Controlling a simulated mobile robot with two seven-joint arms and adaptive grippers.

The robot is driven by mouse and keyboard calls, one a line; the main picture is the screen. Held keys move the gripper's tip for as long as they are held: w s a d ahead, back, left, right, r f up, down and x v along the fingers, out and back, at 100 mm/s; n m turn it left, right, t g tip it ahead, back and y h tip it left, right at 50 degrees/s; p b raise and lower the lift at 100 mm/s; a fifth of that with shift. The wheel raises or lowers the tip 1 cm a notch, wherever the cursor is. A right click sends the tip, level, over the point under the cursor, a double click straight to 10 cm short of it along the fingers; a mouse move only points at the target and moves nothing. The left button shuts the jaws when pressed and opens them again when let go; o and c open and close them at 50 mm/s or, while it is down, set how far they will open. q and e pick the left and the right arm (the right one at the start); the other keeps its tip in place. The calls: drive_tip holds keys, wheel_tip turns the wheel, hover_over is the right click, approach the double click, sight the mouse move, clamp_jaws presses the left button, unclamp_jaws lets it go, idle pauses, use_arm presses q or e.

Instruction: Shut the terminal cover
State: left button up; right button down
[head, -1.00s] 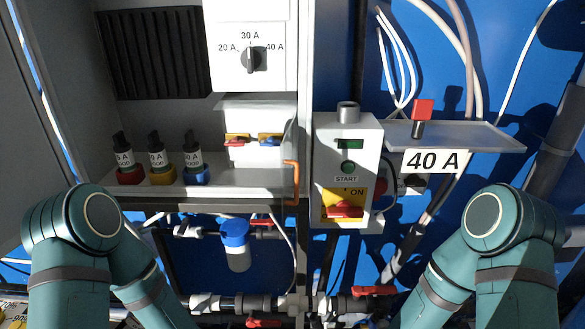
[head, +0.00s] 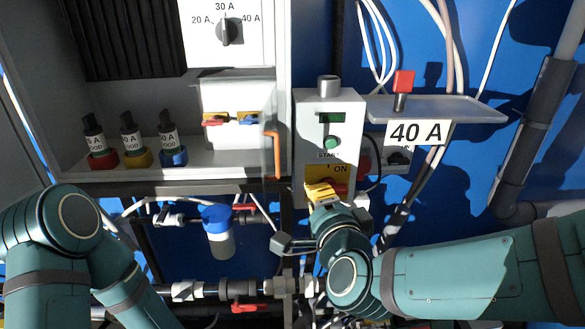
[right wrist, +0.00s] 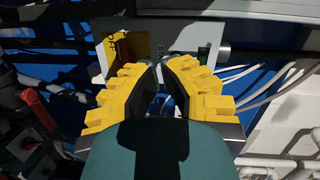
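The terminal cover is a clear panel (head: 268,108) with an orange handle (head: 272,155). It stands open, swung out at the right edge of the cabinet opening. Behind it to the left, the red-and-yellow terminal (head: 214,119) and blue-and-yellow terminal (head: 249,118) are exposed. My right gripper (head: 320,190), with yellow fingers, is in front of the lower START box, right of and below the handle. In the right wrist view, the fingers (right wrist: 159,68) have a narrow gap with nothing held between them. My left gripper is out of view; only its arm shows.
The START box (head: 325,115) stands just right of the cover. A shelf (head: 455,108) with a red-topped switch (head: 402,85) juts out farther right. Several fuse holders (head: 131,140) stand on the cabinet ledge at left. Pipes and a blue-capped filter (head: 218,230) are below.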

sight(277, 140)
wheel_tip(277, 140, up, 4)
drive_tip(key=s+m+t, duration=0.2)
drive_tip(key=w, duration=1)
drive_tip(key=shift+h, duration=0.4)
drive_tip(key=a, duration=0.2)
drive_tip(key=s+a, duration=0.1)
drive_tip(key=a, duration=0.1)
drive_tip(key=shift+s+a+r, duration=0.1)
drive_tip(key=shift+s+r, duration=0.05)
drive_tip(key=shift+s, duration=0.05)
